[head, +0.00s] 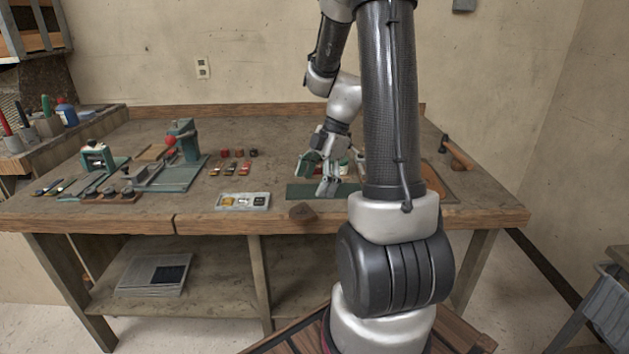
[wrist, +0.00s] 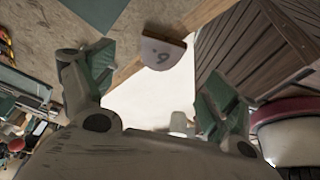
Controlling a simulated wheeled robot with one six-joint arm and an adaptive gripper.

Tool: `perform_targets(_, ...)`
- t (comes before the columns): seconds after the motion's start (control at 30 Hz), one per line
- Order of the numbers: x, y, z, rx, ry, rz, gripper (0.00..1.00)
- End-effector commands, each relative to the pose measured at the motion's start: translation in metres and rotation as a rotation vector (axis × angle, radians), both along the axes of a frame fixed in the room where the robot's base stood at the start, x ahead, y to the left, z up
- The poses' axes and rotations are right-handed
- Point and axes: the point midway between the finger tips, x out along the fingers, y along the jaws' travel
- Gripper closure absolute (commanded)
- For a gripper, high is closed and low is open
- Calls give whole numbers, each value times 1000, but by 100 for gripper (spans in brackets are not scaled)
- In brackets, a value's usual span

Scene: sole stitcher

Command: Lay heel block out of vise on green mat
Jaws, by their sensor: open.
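The mat's corner shows at the top of the wrist view (wrist: 97,10). My gripper (head: 328,187) is open and empty above the mat. In the wrist view, its fingers (wrist: 158,76) are spread, with the block beyond them. A green vise-like fixture (head: 160,180) stands at left; its jaws look empty.
A grey tray (head: 243,208) with small parts lies left of the block. Small red and dark pieces (head: 237,154) lie behind it. A hammer (head: 458,153) lies at right. The bench's front edge (head: 230,226) drops to open floor. My arm hides part of the right side.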

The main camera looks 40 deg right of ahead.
Motion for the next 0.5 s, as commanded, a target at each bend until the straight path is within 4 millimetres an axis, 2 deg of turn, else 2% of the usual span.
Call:
perform_targets(0.3, 0, 1, -2, 0, 1, -1, 13)
perform_targets(0.5, 0, 10, -24, 1, 5, 0, 13)
